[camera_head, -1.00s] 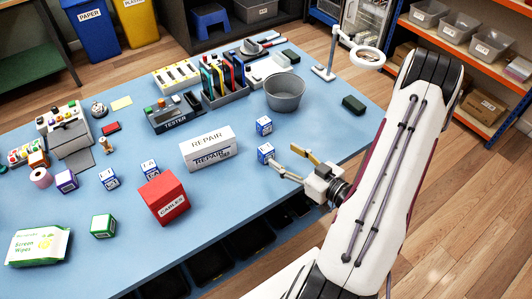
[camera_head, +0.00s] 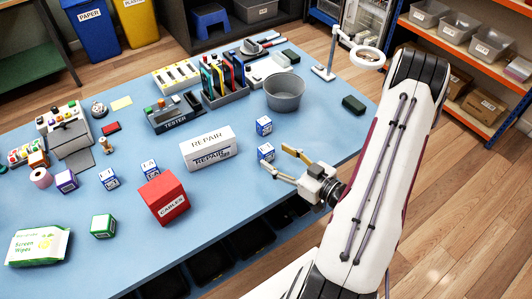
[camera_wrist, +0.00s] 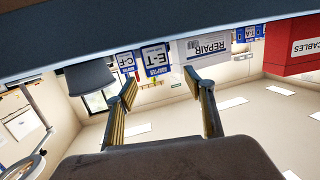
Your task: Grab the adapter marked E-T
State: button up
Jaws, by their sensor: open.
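The adapter marked E-T (camera_wrist: 155,58) is a white and blue box standing on the table, seen upside down in the wrist view, between and beyond my fingertips. It appears to be the nearer blue box (camera_head: 266,151) in the head view. My gripper (camera_head: 275,158) is open and empty, at table height just in front of this box; in the wrist view its two fingers (camera_wrist: 163,84) spread below the label. I cannot tell if a finger touches the box.
An adapter marked C-F (camera_wrist: 126,61) stands beside and behind it; it looks like the farther box (camera_head: 264,126) in the head view. The REPAIR box (camera_head: 207,149) and red CABLES box (camera_head: 164,197) are to the left. A grey bucket (camera_head: 285,92) stands behind.

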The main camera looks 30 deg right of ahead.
aim_at(270, 152)
jog(key=shift+w, duration=0.3)
jog(key=shift+w, duration=0.1)
jog(key=shift+x, duration=2.55)
jog(key=shift+d+f, duration=0.1)
jog(key=shift+f, duration=0.05)
jog(key=c, duration=1.2)
